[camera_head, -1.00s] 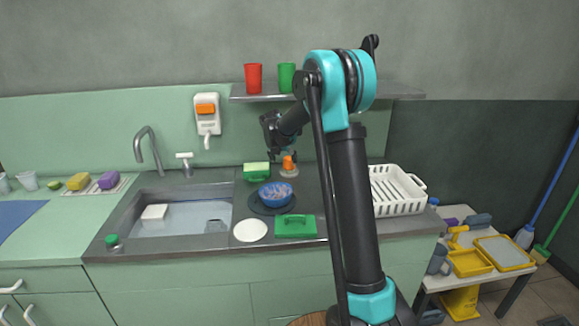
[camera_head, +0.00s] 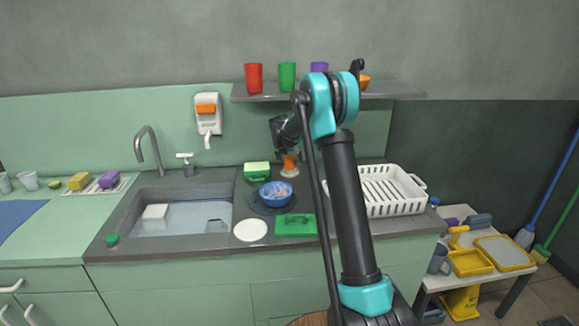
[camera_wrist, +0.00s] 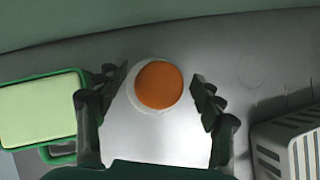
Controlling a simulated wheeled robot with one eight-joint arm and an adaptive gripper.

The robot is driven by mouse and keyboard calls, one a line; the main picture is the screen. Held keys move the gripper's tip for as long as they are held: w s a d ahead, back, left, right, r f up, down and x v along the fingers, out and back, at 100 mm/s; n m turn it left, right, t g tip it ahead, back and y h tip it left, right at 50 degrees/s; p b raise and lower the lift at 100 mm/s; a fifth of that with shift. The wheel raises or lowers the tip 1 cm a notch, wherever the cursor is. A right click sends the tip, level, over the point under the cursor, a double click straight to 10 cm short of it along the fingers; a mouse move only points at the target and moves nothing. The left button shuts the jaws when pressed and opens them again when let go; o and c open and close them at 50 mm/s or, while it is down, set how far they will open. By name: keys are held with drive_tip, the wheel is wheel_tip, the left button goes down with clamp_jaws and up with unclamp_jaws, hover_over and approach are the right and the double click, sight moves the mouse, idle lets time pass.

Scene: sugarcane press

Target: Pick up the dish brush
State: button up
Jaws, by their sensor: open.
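The dish brush (camera_head: 290,163) stands on the counter behind the blue bowl; I see an orange knob above a pale, round base. In the wrist view the orange knob of the dish brush (camera_wrist: 159,85) shows from above, with a pale rim around it. My gripper (camera_wrist: 159,84) is open, one finger on each side of the knob, with a gap on both sides. In the head view my gripper (camera_head: 289,151) is low over the brush and partly covers it. The bristles are hidden.
A green container with a pale top (camera_wrist: 40,110) is close on the left; it also shows in the head view (camera_head: 257,171). A white dish rack (camera_head: 395,208) stands to the right. The blue bowl (camera_head: 275,192) is in front, and a shelf (camera_head: 240,98) runs above.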

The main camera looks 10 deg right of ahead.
drive_tip(key=c, duration=1.4)
drive_tip(key=shift+s+r, duration=0.1)
drive_tip(key=shift+s+a+r, duration=0.2)
drive_tip(key=shift+s+r, duration=0.2)
drive_tip(key=shift+r, duration=0.05)
drive_tip(key=s+a+r, duration=0.1)
drive_tip(key=s+r, duration=0.1)
drive_tip(key=s, duration=0.2)
drive_tip(key=s+a+r, duration=0.2)
drive_tip(key=s, duration=0.2)
drive_tip(key=s+a+r, duration=0.2)
drive_tip(key=s+r, duration=0.1)
drive_tip(key=s, duration=0.1)
